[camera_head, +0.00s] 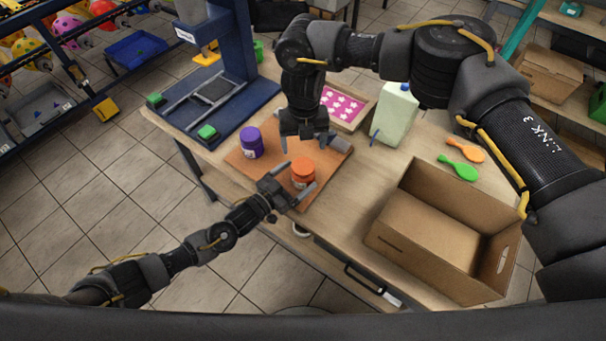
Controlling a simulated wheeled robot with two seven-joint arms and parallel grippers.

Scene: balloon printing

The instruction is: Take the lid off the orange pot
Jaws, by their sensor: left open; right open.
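The orange pot (302,173) stands upright on a brown board on the table, with its orange lid (303,163) on top. My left gripper (299,179) is open and low at the board's near edge, with its fingers reaching toward either side of the pot. I cannot tell whether they touch it. My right gripper (305,146) is open and empty, pointing down, just beyond and above the pot in the picture.
A purple pot (251,143) stands on the board (237,160) to the left. A blue machine frame (232,97) is at the back left.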

